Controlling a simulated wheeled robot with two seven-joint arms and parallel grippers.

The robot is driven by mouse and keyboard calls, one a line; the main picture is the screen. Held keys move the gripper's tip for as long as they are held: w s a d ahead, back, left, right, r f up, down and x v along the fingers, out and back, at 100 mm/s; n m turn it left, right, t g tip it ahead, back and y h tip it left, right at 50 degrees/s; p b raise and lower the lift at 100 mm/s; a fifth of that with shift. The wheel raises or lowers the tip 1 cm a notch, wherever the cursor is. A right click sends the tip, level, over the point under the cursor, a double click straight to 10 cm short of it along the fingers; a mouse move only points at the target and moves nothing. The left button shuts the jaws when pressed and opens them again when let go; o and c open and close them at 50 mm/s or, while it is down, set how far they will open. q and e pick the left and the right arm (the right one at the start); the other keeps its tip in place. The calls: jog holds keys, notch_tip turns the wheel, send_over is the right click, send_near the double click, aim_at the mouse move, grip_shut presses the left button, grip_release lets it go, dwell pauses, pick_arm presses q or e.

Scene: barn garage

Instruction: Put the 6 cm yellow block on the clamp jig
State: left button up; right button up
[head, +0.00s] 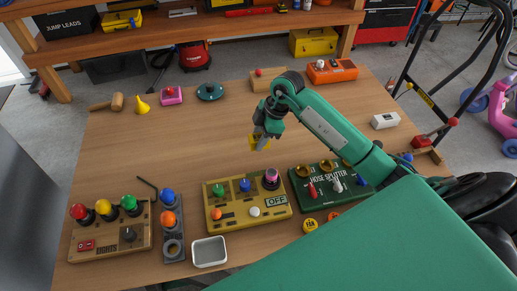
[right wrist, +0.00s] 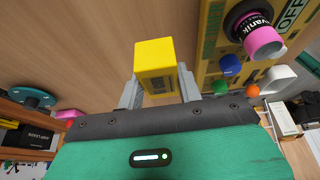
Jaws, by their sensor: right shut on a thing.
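My right gripper (head: 264,136) is shut on a yellow block (head: 259,143) and holds it above the middle of the table. In the right wrist view the block (right wrist: 155,62) sits between the two grey fingers, its far end sticking out past them. A wooden piece with a red clamp-like part (head: 422,141) and a red ball stands at the table's right edge; it looks like the clamp jig, but it is small and partly behind my right arm. The gripper is well to its left. My left gripper is not in view.
A yellow control box (head: 247,212), a green hose splitter box (head: 300,198), a lights box (head: 85,257) and a metal tray (head: 209,252) line the near side. A mallet (head: 108,103), yellow funnel (head: 142,105) and orange box (head: 333,71) are farther back. The table's middle left is clear.

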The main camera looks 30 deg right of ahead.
jog(key=shift+f, duration=3.35)
jog(key=shift+f, duration=0.15)
jog(key=o, duration=1)
